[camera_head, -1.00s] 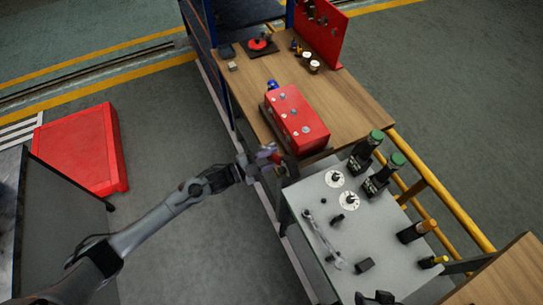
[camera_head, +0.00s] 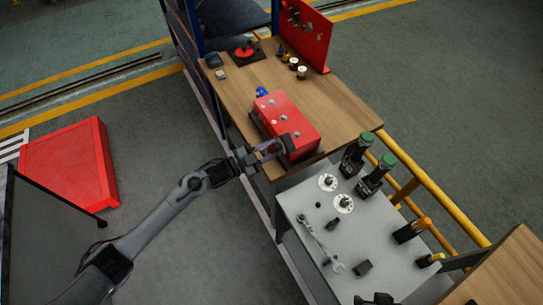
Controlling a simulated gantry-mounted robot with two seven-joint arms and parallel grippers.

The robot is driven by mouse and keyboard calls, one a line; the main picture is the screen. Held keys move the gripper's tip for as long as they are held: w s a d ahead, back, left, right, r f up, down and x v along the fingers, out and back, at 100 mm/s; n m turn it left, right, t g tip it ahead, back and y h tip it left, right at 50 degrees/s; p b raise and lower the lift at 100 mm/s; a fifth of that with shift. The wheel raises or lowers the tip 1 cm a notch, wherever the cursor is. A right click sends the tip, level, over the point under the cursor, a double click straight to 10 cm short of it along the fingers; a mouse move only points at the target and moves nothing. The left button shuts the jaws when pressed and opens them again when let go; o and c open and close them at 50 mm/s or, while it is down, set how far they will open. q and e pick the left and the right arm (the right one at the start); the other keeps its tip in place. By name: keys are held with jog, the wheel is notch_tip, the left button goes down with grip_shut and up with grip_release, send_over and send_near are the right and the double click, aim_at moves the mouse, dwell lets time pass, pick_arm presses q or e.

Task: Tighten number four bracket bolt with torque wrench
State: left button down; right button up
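A red box-shaped block (camera_head: 288,118) with several light bolt heads on its top lies on the wooden bench. My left gripper (camera_head: 276,149) is at the near left corner of this block, by its lower edge. Its fingers overlap the block in the picture. I cannot tell whether they touch it, or whether they are open or hold something. A silvery wrench (camera_head: 318,243) lies on the grey tabletop; I cannot tell whether it is the torque wrench. Which bolt is number four cannot be read.
The wooden bench (camera_head: 345,105) has free room right of the block. A red panel (camera_head: 306,33) stands farther back.

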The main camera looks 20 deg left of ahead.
pick_arm(q)
jog(key=w+a+r+n, duration=0.1)
jog(key=n, duration=0.1)
jog(key=w+a+r+n, duration=0.1)
jog(key=w+a+n, duration=0.1)
jog(key=shift+w+a+r+n+b, duration=0.1)
jog(key=shift+w+a+n+b, duration=0.3)
jog(key=shift+w+a+n, duration=0.6)
jog(key=shift+w+d, duration=0.15)
jog(key=shift+w+d, duration=0.1)
jog(key=shift+d, duration=0.05)
dwell(0.7)
jog(key=shift+w+d+b, duration=0.25)
jog(key=shift+w+b, duration=0.05)
jog(key=shift+b, duration=0.05)
dwell(0.4)
